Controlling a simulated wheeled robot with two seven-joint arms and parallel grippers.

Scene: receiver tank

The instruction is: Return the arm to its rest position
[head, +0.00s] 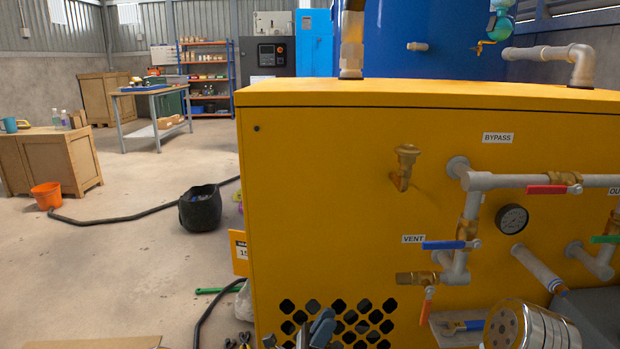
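What looks like the tip of my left gripper (306,337) shows at the bottom edge of the head view, in front of the perforated lower part of the yellow cabinet (330,180). Most of it is cut off by the frame, so I cannot tell whether it is open or shut. I see nothing clearly held in it. My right gripper is not in view.
The yellow cabinet fills the right side, with a blue-handled vent valve (450,244), a red-handled bypass valve (553,189) and a gauge (512,219) on its face. Concrete floor with a black bucket (200,208) lies left.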

